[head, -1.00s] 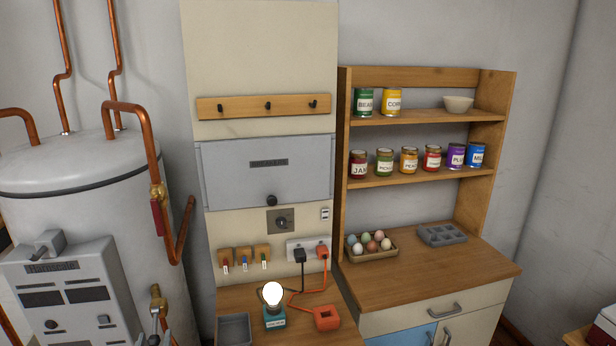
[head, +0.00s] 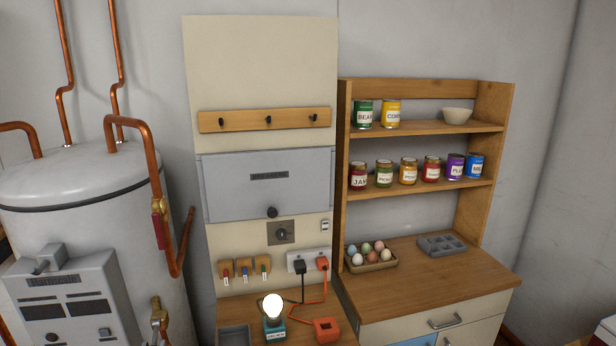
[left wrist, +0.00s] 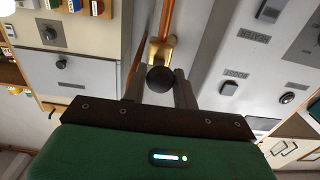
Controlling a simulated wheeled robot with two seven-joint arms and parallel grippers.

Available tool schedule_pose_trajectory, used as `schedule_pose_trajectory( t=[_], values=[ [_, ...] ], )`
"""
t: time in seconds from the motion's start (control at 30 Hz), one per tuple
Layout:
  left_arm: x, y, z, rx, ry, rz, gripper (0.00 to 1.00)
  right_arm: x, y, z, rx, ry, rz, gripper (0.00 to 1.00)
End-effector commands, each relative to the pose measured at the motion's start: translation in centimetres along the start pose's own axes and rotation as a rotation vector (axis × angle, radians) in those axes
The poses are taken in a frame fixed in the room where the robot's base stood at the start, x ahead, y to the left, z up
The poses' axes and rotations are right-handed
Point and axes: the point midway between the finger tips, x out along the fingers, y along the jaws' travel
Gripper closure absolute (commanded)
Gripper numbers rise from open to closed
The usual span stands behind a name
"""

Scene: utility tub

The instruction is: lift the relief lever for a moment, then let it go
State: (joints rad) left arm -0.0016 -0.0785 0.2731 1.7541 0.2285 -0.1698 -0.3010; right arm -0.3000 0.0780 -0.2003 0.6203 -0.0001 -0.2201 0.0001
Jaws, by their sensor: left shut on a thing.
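The relief lever shows in the left wrist view as a dark round knob (left wrist: 160,78) in front of a brass fitting (left wrist: 160,50) on a copper pipe. My left gripper (left wrist: 158,88) is shut on it, one finger on each side. My right gripper is not in view.
The white tank (head: 85,180) and grey control box (head: 72,300) stand close on the left. A copper pipe with a red-handled brass valve (head: 157,230) hangs above the gripper. To the right are a lit bulb (head: 273,306), an orange block (head: 326,328) and a grey tray (head: 234,338).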

Motion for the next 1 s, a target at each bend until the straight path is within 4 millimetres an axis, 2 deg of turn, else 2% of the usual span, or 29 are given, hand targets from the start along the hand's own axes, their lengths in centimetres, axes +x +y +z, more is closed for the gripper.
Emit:
schedule_pose_trajectory(
  t=[0.07, 0.47, 1.0],
  values=[
    [-0.1, 0.0, -0.8, 0.000, 0.006, -0.001, 0.86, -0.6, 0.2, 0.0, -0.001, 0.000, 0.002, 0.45],
    [-0.1, 0.0, -0.9, 0.000, 0.008, -0.001, 0.86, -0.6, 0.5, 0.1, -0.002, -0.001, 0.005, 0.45],
    [-0.1, 0.0, -3.2, -0.001, 0.009, -0.001, 0.86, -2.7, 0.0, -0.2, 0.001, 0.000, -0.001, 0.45]
  ],
)
